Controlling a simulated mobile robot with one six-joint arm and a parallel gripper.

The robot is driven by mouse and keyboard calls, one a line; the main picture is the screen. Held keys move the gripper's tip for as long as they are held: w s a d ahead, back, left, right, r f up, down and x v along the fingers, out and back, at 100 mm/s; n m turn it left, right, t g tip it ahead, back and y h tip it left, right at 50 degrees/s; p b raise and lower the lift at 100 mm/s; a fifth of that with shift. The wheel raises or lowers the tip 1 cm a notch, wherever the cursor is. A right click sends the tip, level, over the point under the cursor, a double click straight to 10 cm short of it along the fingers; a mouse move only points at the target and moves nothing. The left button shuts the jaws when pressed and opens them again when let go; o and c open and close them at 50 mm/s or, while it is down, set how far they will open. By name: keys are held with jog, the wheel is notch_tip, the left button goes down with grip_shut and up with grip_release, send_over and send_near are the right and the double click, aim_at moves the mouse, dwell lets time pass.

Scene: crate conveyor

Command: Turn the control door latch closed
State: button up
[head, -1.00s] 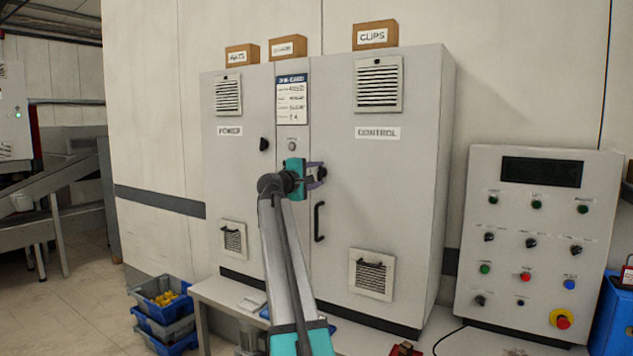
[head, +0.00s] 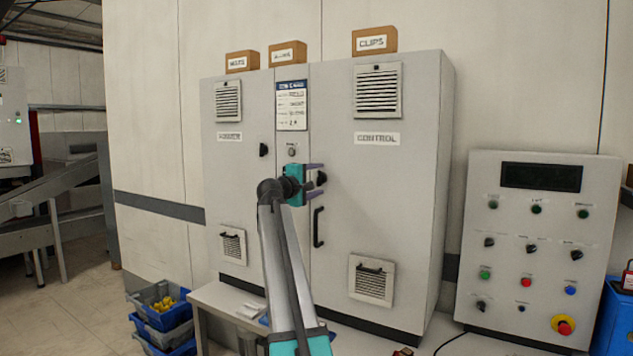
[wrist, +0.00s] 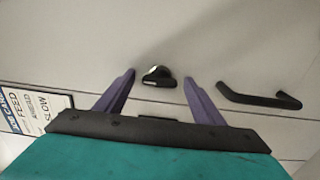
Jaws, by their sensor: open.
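The control door (head: 375,210) is shut on the right part of the grey cabinet, under the label CONTROL. Its small black latch (head: 321,178) sits near the door's left edge, above the black door handle (head: 318,227). My gripper (head: 315,180) is open in front of the latch. In the wrist view the latch (wrist: 158,77) lies between and beyond the tips of the two purple fingers of my gripper (wrist: 158,80), with gaps on both sides. Its knob lies roughly along the picture's width there. The door handle (wrist: 260,97) is right of the fingers.
A control panel (head: 535,240) with buttons stands right of the cabinet. Labelled boxes (head: 374,40) sit on the cabinet top. A bench (head: 215,297) runs below it. Blue crates (head: 160,320) are stacked on the floor at left. The power door (head: 228,185) has its own black latch (head: 263,150).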

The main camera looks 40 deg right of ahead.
jog(key=b+v, duration=0.1)
jog(key=v, duration=1.2)
jog(key=shift+a, duration=0.4)
